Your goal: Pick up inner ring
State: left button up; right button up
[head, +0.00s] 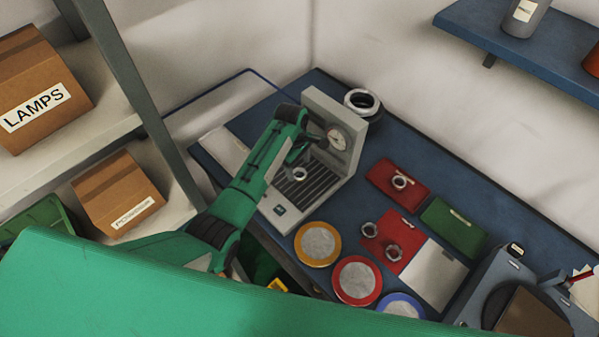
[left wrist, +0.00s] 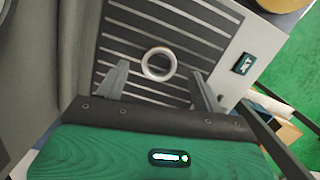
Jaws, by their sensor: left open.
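A small metal ring (head: 294,175) lies on the dark slatted plate of a grey instrument stand (head: 348,130) with a dial gauge. It also shows in the left wrist view (left wrist: 146,68), lying flat on the slats. My left gripper (head: 298,155) is over the plate close to this ring. In the left wrist view its two fingers (left wrist: 161,86) are spread, with the ring just beyond and between the tips, not gripped. Which is the inner ring cannot be told by looks alone. My right gripper is not in view.
A larger ring (head: 350,101) is behind the stand. Orange (head: 297,245), red (head: 337,283) and blue-rimmed round dishes line the table's front edge. A green cloth (head: 453,232) and a grey machine (head: 480,285) are at right. The stand's upright is close to my gripper.

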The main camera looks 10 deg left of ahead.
pick_arm(q)
jog(key=shift+f, duration=1.4)
jog(key=c, duration=1.2)
jog(key=shift+r, duration=0.1)
notch_tip(320, 180, up, 20)
jog(key=shift+f+p, duration=0.1)
jog(key=shift+p, duration=0.75)
